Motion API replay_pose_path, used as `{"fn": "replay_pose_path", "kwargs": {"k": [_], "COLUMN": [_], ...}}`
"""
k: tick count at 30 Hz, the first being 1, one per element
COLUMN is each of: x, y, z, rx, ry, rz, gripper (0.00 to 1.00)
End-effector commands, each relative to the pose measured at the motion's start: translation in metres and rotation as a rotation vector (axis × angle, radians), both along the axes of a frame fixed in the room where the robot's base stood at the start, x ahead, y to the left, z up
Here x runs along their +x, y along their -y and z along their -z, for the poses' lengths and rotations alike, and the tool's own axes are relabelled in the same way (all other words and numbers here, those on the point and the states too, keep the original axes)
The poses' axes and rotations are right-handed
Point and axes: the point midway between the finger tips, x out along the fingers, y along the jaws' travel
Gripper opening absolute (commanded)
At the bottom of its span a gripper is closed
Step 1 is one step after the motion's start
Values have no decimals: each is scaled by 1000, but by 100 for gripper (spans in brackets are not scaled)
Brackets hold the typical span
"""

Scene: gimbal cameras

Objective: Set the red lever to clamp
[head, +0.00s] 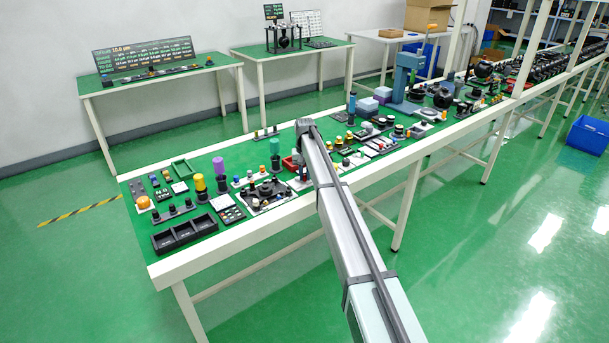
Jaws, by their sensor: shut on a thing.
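I cannot make out the red lever for certain in the head view. A red part (289,164) shows at the left edge of my arm, but it is too small to tell what it is. My arm (335,205) reaches from the lower right up over the long bench, and its far end is above the bench top. My gripper is hidden behind that far end, so its fingers and what they touch do not show.
The long green bench (160,258) carries many small fixtures on both sides of my arm. Black bins (185,234) stand at its near left corner, and a blue-grey press (406,78) stands farther along. The green floor in front is clear.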

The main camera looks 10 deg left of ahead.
Motion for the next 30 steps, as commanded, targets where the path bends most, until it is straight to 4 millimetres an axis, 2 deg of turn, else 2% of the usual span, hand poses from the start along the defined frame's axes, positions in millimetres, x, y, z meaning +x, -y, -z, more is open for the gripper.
{"fn": "replay_pose_path", "kwargs": {"k": [9,18,19,26,30], "x": [6,6,6,6,6], "y": [1,1,1,1,1], "z": [0,0,0,0,0], "rx": [0,0,0,0,0], "ry": [-1,0,1,0,0], "rz": [-150,-156,-156,-155,-155], "gripper": [0,0,22,44,44]}}
